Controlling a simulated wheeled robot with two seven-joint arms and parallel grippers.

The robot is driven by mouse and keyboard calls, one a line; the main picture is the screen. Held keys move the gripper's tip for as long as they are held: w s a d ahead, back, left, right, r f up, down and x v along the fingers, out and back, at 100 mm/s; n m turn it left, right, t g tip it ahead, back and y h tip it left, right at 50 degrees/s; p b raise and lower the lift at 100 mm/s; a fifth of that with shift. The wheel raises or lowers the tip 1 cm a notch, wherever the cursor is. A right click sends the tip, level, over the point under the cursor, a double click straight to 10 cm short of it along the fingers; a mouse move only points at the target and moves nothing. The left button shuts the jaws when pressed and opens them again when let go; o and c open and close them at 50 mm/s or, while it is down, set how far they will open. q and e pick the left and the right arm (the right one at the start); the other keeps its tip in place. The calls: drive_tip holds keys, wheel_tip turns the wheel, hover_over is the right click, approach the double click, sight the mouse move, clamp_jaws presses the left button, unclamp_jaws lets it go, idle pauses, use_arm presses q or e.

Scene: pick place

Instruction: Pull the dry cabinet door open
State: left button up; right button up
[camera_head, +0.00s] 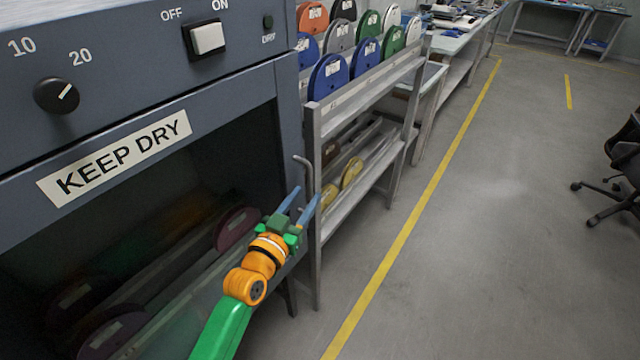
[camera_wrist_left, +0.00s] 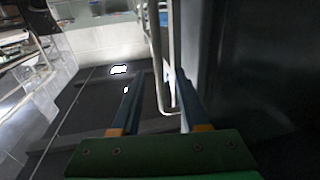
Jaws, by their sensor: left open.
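The dry cabinet door (camera_head: 135,155) fills the left of the head view, a dark glass pane in a blue-grey frame with a "KEEP DRY" label. It looks closed. Its metal bar handle (camera_head: 308,172) stands at the right edge of the frame. My left gripper (camera_head: 303,203) is open at the lower part of the handle. In the left wrist view the handle (camera_wrist_left: 158,60) runs down between the two blue fingers (camera_wrist_left: 158,90), nearer the right one. I cannot tell if either finger touches it. My right gripper is not in view.
A metal rack (camera_head: 365,95) with several coloured reels stands just right of the cabinet, close to my left gripper. A control panel with a switch (camera_head: 207,38) and knob (camera_head: 57,95) is above the door. The floor (camera_head: 480,220) to the right is clear up to an office chair (camera_head: 622,165).

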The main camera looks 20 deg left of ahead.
use_arm(q)
drive_tip(key=w, duration=0.4)
drive_tip(key=w+d, duration=0.1)
drive_tip(key=w, duration=0.1)
drive_tip(key=shift+w+b, duration=0.1)
drive_tip(key=shift+b, duration=0.3)
drive_tip(key=shift+f, duration=0.1)
clamp_jaws()
idle(0.8)
